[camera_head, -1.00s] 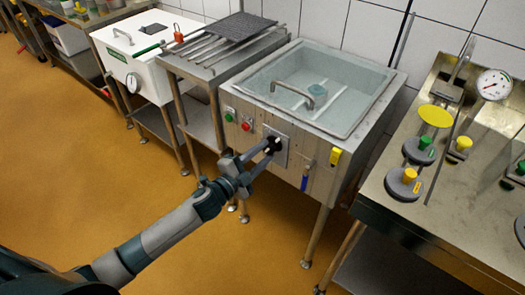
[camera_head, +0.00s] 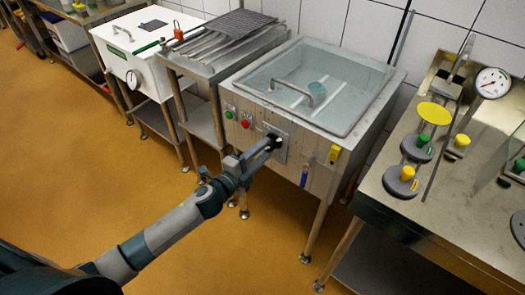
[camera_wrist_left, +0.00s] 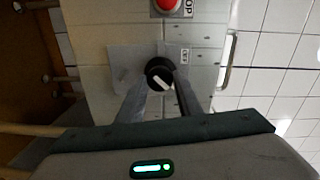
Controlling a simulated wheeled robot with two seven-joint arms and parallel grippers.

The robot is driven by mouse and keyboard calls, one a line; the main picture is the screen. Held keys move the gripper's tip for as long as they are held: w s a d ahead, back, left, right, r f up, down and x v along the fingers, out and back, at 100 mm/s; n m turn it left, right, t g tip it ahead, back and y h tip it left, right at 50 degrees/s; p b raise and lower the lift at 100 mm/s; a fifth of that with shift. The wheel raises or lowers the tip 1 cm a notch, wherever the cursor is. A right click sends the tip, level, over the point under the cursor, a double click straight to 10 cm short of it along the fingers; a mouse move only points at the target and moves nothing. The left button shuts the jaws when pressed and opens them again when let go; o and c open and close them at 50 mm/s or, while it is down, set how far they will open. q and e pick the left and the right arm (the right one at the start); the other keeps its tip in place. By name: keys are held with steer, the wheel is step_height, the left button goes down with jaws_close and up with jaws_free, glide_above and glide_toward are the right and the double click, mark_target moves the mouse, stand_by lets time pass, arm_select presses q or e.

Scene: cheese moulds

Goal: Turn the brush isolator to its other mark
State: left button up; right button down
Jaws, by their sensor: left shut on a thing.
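The brush isolator (camera_head: 273,141) is a round black knob on a grey plate on the front of the steel basin. In the left wrist view the knob (camera_wrist_left: 159,73) has a white pointer bar lying aslant, and a small label stands on the plate to its right. My left gripper (camera_head: 268,145) is at the knob, its two fingers on either side of it, shut on it. The fingers also show in the left wrist view (camera_wrist_left: 160,86). In the head view the fingers hide part of the knob. My right gripper is not in view.
A red button (camera_head: 245,124) and a green button (camera_head: 229,115) sit left of the knob. A blue-handled valve (camera_head: 305,176) and a yellow tag (camera_head: 334,154) are to its right. A steel table (camera_head: 440,205) stands at the right. The floor in front is clear.

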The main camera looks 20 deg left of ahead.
arm_select(q)
steer(key=o, duration=1)
steer(key=shift+o, duration=0.2)
steer(key=shift+s, duration=0.15)
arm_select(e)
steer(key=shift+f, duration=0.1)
arm_select(q)
steer(key=shift+s+a, duration=0.2)
steer(key=shift+s, duration=0.3)
steer(key=b+v, duration=0.3)
steer(key=v, duration=1.3)
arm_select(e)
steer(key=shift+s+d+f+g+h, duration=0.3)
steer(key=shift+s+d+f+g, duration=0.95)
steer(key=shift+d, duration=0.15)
arm_select(q)
steer(key=shift+r, duration=0.15)
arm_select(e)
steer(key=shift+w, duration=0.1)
